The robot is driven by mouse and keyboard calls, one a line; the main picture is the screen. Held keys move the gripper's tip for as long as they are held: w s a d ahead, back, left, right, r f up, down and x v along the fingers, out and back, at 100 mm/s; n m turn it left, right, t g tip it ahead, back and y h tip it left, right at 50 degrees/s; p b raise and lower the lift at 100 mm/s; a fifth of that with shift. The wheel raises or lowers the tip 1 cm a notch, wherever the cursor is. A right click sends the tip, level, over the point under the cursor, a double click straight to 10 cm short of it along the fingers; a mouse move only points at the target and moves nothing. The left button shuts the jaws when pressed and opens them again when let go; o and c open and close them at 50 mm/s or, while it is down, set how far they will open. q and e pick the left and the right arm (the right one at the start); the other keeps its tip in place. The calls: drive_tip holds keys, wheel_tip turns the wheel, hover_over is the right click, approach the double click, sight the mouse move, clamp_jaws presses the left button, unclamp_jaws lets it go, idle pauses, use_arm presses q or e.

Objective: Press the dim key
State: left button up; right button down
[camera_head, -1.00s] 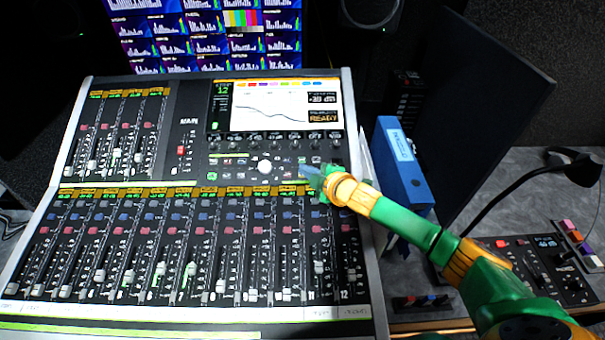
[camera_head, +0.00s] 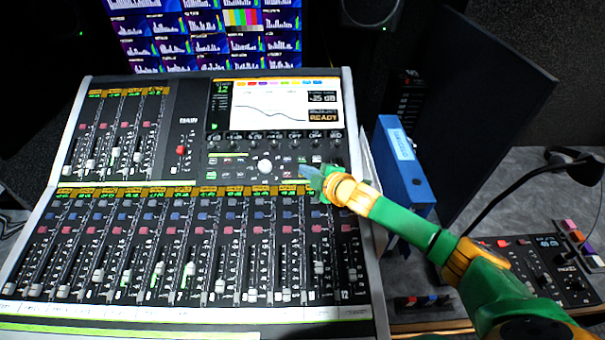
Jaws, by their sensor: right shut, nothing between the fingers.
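The mixing console (camera_head: 180,120) fills the left and middle of the head view, with a small key section below its screen (camera_head: 270,105). My right gripper (camera_head: 308,174) is shut and empty, with its tip over the right part of that key section. The tip is close to the small keys there; I cannot tell whether it touches one. Lit keys (camera_head: 302,161) show just above the tip. The key labels are too small to read, so I cannot tell which is the dim key. My left gripper is not in view.
A white trackball (camera_head: 265,166) sits left of the tip. A blue binder (camera_head: 404,165) stands right of the console behind my right arm. A black control box (camera_head: 540,262) and a lamp (camera_head: 580,168) are at the right. Monitors (camera_head: 205,35) stand behind.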

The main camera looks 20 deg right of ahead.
drive_tip(key=shift+w+f+b, duration=0.15)
drive_tip(key=shift+f+b, duration=0.2)
drive_tip(key=shift+f, duration=0.05)
idle(0.5)
drive_tip(key=shift+r+p, duration=0.7)
drive_tip(key=shift+p, duration=0.25)
drive_tip(key=shift+s+r+p, duration=0.25)
drive_tip(key=shift+s+p, duration=0.05)
drive_tip(key=shift+f, duration=0.1)
wheel_tip(320, 180, up, 6)
drive_tip(key=s+p, duration=0.2)
drive_tip(key=p, duration=0.5)
drive_tip(key=shift+s+a+f, duration=0.15)
drive_tip(key=shift+a+f, duration=0.1)
drive_tip(key=shift+a, duration=0.1)
